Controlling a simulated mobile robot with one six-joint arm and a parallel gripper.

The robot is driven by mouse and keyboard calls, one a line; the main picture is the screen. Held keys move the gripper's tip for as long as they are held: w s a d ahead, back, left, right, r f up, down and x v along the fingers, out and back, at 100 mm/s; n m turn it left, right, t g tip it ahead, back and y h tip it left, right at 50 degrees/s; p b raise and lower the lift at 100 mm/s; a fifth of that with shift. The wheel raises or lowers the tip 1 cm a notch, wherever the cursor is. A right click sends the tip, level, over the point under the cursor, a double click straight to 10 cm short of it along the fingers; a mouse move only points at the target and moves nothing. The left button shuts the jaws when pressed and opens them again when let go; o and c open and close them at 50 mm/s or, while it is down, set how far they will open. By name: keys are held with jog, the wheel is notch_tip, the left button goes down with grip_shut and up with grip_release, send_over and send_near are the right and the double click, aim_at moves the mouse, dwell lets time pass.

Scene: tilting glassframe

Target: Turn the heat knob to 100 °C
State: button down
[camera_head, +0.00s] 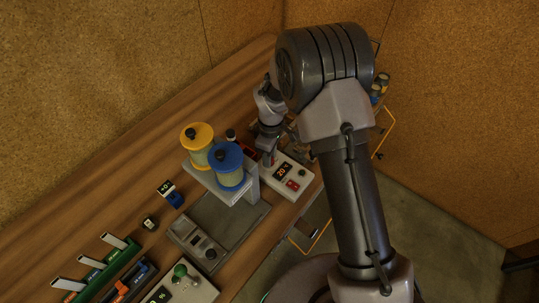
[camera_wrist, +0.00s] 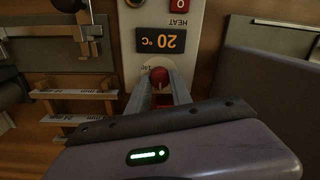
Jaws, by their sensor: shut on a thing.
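The heat unit (camera_head: 302,179) is a pale box on the bench, with a display and a red switch. In the wrist view its panel (camera_wrist: 161,17) appears upside down, with the word HEAT and an orange display (camera_wrist: 161,41) reading 20 °C. The red heat knob (camera_wrist: 159,77) sits below the display in that view. My gripper (camera_wrist: 160,88) is shut on the knob, with one finger on each side. In the head view my gripper (camera_head: 269,158) is at the left end of the unit, and the knob is mostly hidden there.
A grey stand (camera_head: 251,190) with yellow-topped (camera_head: 197,133) and blue-topped (camera_head: 226,157) containers stands close left of the unit. Several tools and a green rack (camera_head: 112,266) lie at the lower left. A wooden rack (camera_wrist: 77,94) shows left in the wrist view.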

aim_at(277, 165)
dwell(0.4)
jog(key=c, duration=1.4)
grip_release()
jog(key=shift+c, duration=0.2)
notch_tip(277, 165, up, 17)
jog(key=p, duration=0.4)
jog(key=shift+w+d+r, duration=0.2)
jog(key=shift+w, duration=0.25)
jog(key=s+d+r+m+t+y+b, duration=0.1)
jog(key=s+d+r+m+t+b, duration=0.1)
jog(key=s+d+r+m+b, duration=0.3)
jog(key=s+d+r+m+t+b, duration=0.1)
jog(key=s+d+r+m+b, duration=0.1)
jog(key=s+r+m+b, duration=0.3)
jog(key=s+d+f+m+t+b, duration=0.1)
jog(key=s+f+m, duration=0.1)
jog(key=s+m, duration=0.2)
jog(key=s+d+f+m+t+b, duration=0.2)
jog(key=s+f+m, duration=0.1)
jog(key=s, duration=0.7)
jog(key=shift+m+y+b, duration=0.3)
jog(key=shift+m+y, duration=0.1)
